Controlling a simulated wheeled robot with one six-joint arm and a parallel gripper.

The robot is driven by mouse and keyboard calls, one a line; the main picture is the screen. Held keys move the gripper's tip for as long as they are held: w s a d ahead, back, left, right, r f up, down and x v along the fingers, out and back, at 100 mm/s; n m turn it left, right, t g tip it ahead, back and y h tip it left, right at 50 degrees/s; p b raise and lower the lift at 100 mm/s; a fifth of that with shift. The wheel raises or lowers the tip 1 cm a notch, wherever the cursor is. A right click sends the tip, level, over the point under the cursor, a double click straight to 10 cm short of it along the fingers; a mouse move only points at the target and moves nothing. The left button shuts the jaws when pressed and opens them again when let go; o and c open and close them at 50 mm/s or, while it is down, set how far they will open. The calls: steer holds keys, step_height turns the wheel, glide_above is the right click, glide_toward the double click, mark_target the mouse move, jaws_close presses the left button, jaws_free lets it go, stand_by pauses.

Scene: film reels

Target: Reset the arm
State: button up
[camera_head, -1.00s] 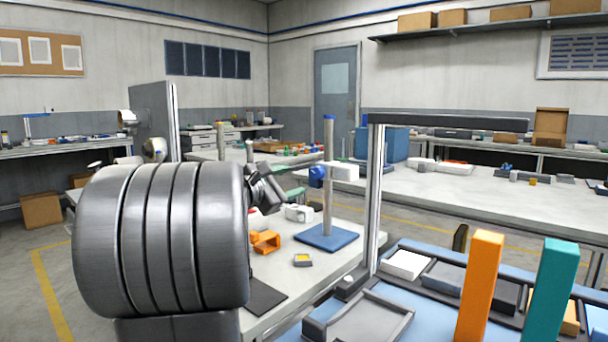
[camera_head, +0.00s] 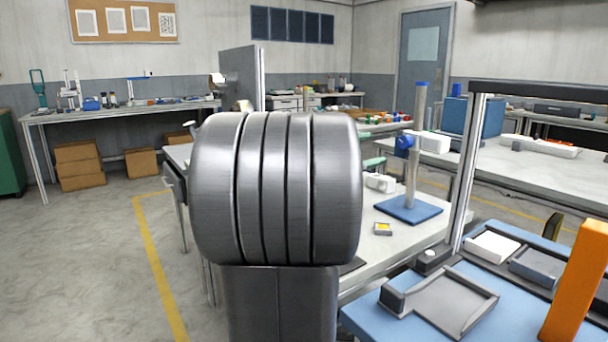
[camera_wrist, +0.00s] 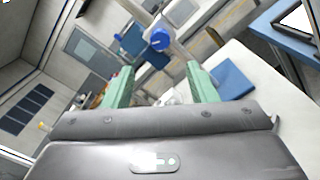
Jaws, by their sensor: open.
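My gripper (camera_wrist: 160,88) shows in the wrist view with its two green fingers spread apart. It is open, and nothing is between the fingers close by. In the head view my own grey ribbed arm joint fills the middle and hides the gripper. Beyond the fingers, the wrist view shows a post with a blue clamp (camera_wrist: 158,38) and its blue base plate (camera_wrist: 232,80), tilted in the picture. The same stand shows upright in the head view, with its blue base (camera_head: 408,209) on the white bench (camera_head: 384,255).
A blue-topped table at the right holds a grey tray (camera_head: 440,308), a white block (camera_head: 492,246) and an orange upright block (camera_head: 578,290). A metal frame post (camera_head: 467,165) rises there. Cardboard boxes (camera_head: 80,165) sit under the left rear bench. The floor at left is clear.

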mark_target(403, 143)
steer(key=b+x, duration=0.1)
steer(key=x, duration=1)
steer(key=shift+w+d, duration=0.15)
steer(key=shift+d, duration=0.1)
steer(key=shift+b, duration=0.3)
steer(key=shift+a, duration=0.1)
